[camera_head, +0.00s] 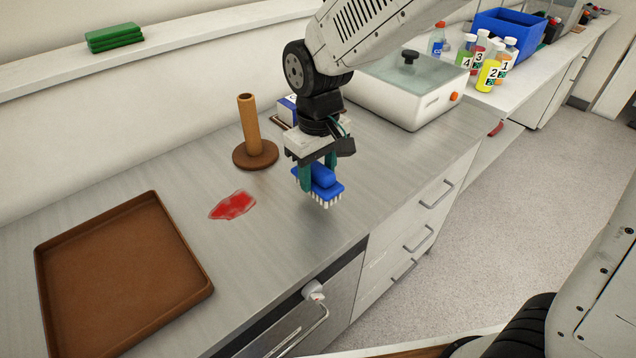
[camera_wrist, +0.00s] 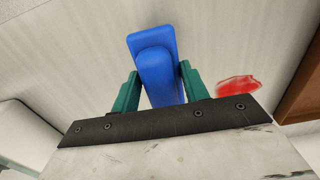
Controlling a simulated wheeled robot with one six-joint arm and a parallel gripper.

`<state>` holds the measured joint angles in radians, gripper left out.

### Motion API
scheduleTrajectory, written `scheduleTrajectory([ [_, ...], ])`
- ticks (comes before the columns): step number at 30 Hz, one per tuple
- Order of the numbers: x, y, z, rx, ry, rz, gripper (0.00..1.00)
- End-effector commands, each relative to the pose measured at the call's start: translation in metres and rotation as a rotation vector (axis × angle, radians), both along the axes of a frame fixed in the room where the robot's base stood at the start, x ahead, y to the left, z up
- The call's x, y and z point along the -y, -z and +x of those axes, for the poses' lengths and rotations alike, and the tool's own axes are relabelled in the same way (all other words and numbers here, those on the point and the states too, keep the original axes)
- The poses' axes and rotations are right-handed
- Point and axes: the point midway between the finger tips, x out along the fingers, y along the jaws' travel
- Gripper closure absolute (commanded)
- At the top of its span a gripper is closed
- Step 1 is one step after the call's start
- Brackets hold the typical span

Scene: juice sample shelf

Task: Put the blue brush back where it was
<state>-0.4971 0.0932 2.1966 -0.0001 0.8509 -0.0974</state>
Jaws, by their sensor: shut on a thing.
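The blue brush (camera_head: 323,180) has a blue handle and pale bristles pointing down. My gripper (camera_head: 318,172) is shut on its handle and holds it over the grey counter, right of a red stain. Whether the bristles touch the counter is hard to tell. In the wrist view the brush (camera_wrist: 155,62) sits between the two green fingers of my gripper (camera_wrist: 160,88). Bristles are hidden there.
A red stain (camera_head: 233,206) lies on the counter, with a brown tray (camera_head: 190,294) to its left. A wooden post on a round base (camera_head: 255,155) stands behind. A blue-and-white box is partly hidden behind my gripper. A white lidded bath (camera_head: 405,100) and numbered bottles (camera_head: 487,76) are further right.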

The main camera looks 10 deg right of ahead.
Motion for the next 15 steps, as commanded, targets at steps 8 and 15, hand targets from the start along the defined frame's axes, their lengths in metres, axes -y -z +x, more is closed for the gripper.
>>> scheduleTrajectory([
  [8,0.0,0.033,-0.001,-0.002,0.0,-0.001,0.84],
  [15,0.0,0.033,-0.001,0.0,0.0,0.0,0.84],
])
